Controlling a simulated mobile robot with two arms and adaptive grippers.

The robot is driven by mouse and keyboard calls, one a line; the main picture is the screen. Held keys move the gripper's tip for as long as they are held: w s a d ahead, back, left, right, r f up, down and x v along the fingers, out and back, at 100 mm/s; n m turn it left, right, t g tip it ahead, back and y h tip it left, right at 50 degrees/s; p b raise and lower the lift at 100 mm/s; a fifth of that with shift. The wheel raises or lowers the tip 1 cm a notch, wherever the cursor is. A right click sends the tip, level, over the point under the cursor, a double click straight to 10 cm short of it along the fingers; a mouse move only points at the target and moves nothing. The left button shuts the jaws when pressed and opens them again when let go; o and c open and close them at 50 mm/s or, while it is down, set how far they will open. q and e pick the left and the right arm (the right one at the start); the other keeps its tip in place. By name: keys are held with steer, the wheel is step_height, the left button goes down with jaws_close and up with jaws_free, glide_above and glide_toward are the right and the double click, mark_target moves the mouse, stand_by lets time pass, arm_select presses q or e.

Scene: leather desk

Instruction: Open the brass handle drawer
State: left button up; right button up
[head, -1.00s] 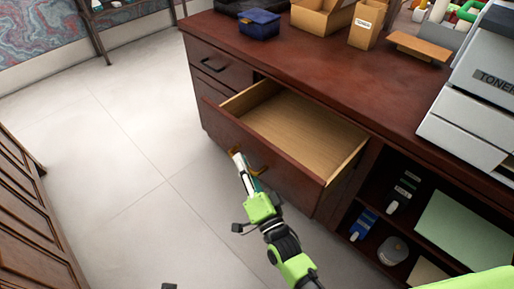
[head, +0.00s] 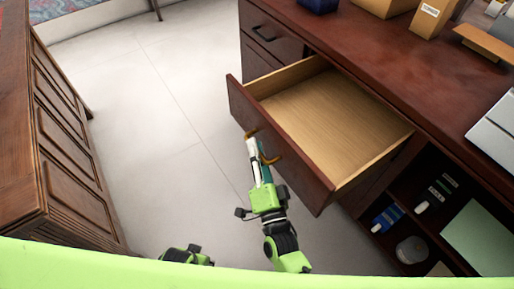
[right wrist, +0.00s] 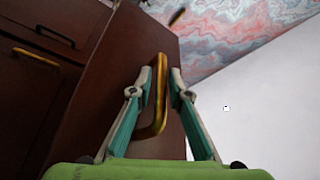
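The wooden drawer (head: 325,110) is pulled out of the desk, its pale inside empty. Its brass handle (head: 270,158) is on the dark red-brown front; it also shows in the right wrist view (right wrist: 160,115).
A panelled wooden cabinet (head: 75,150) stands at the left, with pale floor (head: 165,120) free between it and the desk. The desk (head: 420,85) carries boxes. Another drawer with a dark handle (head: 264,34) is shut. Open shelves (head: 400,215) hold supplies at the lower right.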

stand_by(0.3)
steer(key=v, duration=1.2)
stand_by(0.3)
